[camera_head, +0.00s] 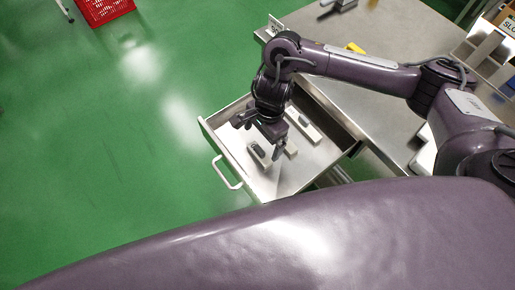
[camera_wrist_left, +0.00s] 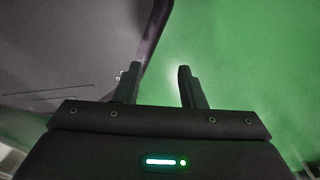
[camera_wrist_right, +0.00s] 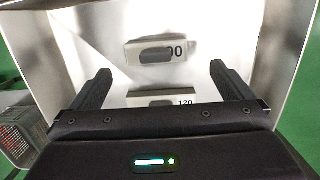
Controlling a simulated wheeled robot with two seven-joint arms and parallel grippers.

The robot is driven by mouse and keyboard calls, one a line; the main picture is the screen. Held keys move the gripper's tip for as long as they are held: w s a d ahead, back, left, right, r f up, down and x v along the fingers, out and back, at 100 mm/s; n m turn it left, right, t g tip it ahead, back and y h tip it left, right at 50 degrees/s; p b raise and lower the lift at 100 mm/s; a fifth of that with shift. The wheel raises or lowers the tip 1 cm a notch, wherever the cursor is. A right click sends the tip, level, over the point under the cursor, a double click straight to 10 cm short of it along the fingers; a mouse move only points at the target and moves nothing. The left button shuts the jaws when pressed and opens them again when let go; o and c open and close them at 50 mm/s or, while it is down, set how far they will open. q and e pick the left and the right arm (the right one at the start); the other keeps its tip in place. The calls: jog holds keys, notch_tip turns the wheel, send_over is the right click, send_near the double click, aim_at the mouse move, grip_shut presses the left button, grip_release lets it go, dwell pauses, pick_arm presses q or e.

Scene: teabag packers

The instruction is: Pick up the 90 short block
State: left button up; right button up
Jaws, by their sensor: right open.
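An open metal drawer (camera_head: 218,139) holds several pale blocks with dark grips. In the right wrist view, a block whose label looks like 90 (camera_wrist_right: 135,55) lies ahead of my right gripper (camera_wrist_right: 160,70), and one marked 120 (camera_wrist_right: 146,93) lies nearer, partly hidden by the gripper body. My right gripper is open and empty; in the head view it hangs over the drawer (camera_head: 257,128). Pale blocks show there below it (camera_head: 260,154) and to its right (camera_head: 306,128); their labels cannot be read there. My left gripper (camera_wrist_left: 159,68) is open and empty, outside the head view.
Green floor (camera_head: 90,150) is free at left. A red crate (camera_head: 103,8) lies far off.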

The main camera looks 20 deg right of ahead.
aim_at(261, 149)
jog(key=shift+s+a+f, duration=0.15)
jog(key=shift+s+f, duration=0.15)
jog(key=shift+f, duration=0.15)
jog(key=shift+s+f, duration=0.25)
jog(key=shift+f, duration=0.05)
jog(key=f, duration=0.2)
jog(key=f+p, duration=0.1)
jog(key=shift+w+a+f, duration=0.1)
jog(key=shift+a+f, duration=0.15)
jog(key=shift+f, duration=0.45)
pick_arm(q)
jog(key=shift+s+r, duration=0.5)
jog(key=shift+r, duration=0.05)
pick_arm(e)
jog(key=shift+c, duration=0.3)
jog(key=c, duration=0.9)
